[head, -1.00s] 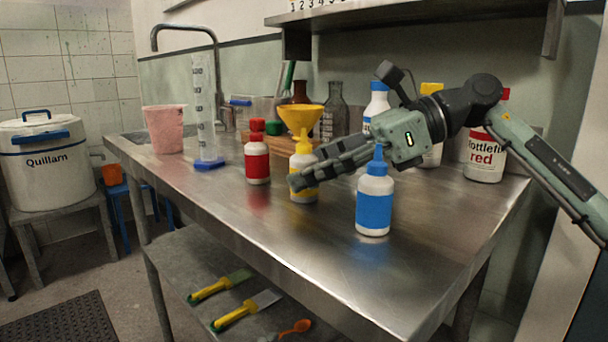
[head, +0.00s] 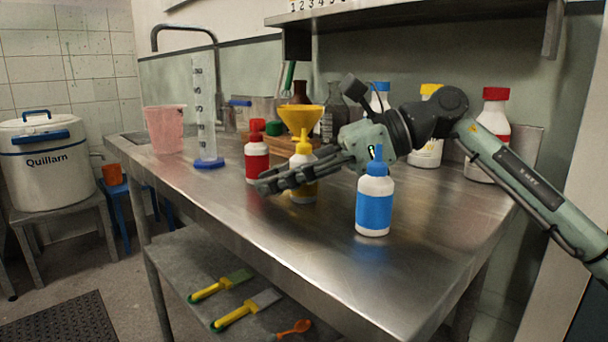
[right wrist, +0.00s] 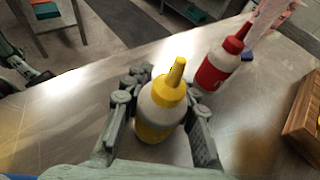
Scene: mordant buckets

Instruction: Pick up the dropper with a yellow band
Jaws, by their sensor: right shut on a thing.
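The dropper with a yellow band (head: 302,159) is a white bottle with a yellow nozzle, upright on the steel table. My right gripper (head: 272,182) reaches in low from the right and is shut on it. In the right wrist view the dropper (right wrist: 163,98) stands between the two fingers (right wrist: 163,88), which hide parts of its band. The red-banded dropper (head: 257,162) stands just left of it, close to the fingertips. The blue-banded dropper (head: 375,205) stands in front of my right wrist. A grey-green part, seemingly my left gripper (right wrist: 25,75), shows at the right wrist view's left edge.
A yellow funnel (head: 301,118) shows right behind the dropper, near a wooden block (right wrist: 305,115) and brown bottles. A measuring cylinder (head: 205,110) and pink beaker (head: 164,130) stand to the left. Larger bottles (head: 427,150) line the back. The front of the table (head: 300,235) is clear.

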